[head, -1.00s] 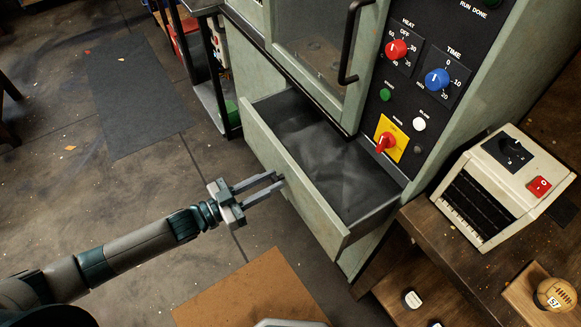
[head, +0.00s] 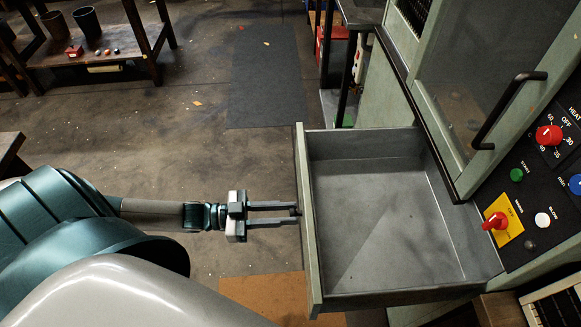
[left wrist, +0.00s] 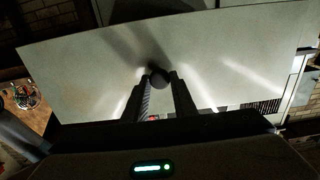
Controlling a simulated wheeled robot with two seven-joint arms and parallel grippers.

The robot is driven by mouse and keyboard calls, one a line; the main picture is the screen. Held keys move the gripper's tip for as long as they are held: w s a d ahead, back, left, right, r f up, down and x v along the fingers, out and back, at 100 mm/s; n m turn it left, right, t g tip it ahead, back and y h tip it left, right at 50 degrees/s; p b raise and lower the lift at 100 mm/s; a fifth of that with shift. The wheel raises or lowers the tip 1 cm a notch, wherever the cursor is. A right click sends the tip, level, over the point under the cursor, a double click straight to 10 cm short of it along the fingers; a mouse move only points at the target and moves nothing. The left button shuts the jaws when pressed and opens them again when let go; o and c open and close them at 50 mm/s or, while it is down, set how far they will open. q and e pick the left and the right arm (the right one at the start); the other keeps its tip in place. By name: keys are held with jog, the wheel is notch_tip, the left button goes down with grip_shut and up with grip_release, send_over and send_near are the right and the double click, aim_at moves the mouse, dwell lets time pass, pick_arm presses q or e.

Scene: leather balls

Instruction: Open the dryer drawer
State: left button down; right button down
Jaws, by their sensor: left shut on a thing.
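The dryer drawer (head: 385,215) is a grey-lined tray with a pale green front, pulled out of the green dryer cabinet (head: 385,85). It is empty in the head view. My left gripper (head: 297,215) reaches the outer face of the drawer front from the left. In the left wrist view its two fingers (left wrist: 159,82) are closed around a dark round knob (left wrist: 160,74) on the pale drawer front (left wrist: 225,60). The knob is mostly hidden by the fingers in the head view. My right gripper is not in view.
The dryer's control panel (head: 540,195) with red, blue, green and white controls is at the right. A dark handle (head: 508,105) is on the dryer door above the drawer. A wooden bench (head: 90,58) stands far left.

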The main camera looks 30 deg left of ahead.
pick_arm(q)
jog(key=c, duration=1.5)
grip_release()
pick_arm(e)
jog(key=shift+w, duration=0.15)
pick_arm(q)
jog(key=b+v, duration=0.3)
jog(key=v, duration=1.4)
jog(key=shift+s+a, duration=0.1)
jog(key=shift+a, duration=0.05)
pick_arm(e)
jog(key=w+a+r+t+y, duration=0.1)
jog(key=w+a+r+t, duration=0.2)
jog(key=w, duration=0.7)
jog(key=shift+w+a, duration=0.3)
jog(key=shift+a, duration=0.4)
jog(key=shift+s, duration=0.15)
